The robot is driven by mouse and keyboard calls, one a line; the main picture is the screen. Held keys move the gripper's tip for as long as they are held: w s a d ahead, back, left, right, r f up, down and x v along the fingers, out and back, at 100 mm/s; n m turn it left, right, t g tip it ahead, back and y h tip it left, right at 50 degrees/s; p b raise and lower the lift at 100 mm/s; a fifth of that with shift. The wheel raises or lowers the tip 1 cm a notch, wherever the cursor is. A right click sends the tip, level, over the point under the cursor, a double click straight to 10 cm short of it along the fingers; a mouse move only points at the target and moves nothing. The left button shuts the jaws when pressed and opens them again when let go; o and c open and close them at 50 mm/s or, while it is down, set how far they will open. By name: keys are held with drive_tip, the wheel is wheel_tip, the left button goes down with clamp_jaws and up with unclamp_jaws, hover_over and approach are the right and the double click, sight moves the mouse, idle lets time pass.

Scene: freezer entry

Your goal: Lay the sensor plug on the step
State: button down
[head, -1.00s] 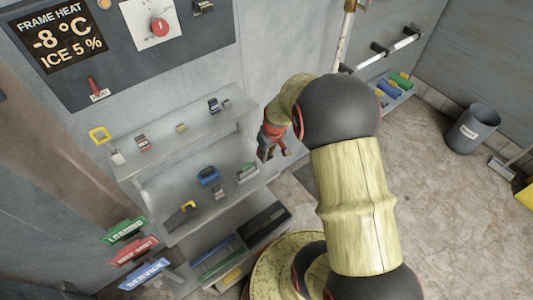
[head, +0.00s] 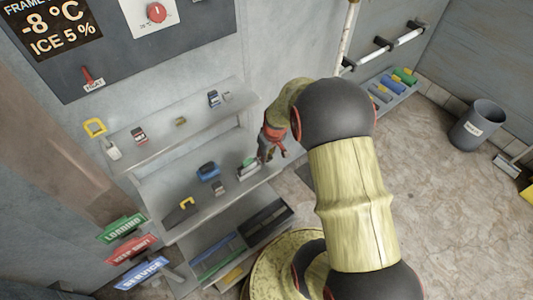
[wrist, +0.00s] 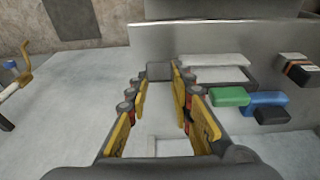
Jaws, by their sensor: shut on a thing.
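My gripper (head: 273,148) is at the right end of the grey stepped shelf unit in the head view. In the wrist view its yellow-padded fingers (wrist: 160,88) are shut on a small plain grey block at their tips, which I take for the sensor plug (wrist: 159,71). The plug is above or at a pale grey surface; whether it touches is unclear. In the head view I cannot make out the plug. The unit has an upper tier (head: 160,133) and a lower tier (head: 215,207); which one is the step I cannot tell.
A green and white item (head: 248,168) and a blue item (head: 208,171) lie on the lower tier near my gripper. Green and blue blocks (wrist: 230,97) sit right of the fingers in the wrist view. A black tray (head: 265,222) lies below. A bin (head: 478,124) stands far right.

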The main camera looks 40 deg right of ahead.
drive_tip(key=shift+f, duration=0.55)
drive_tip(key=c, duration=1.5)
unclamp_jaws()
drive_tip(key=v, duration=1.2)
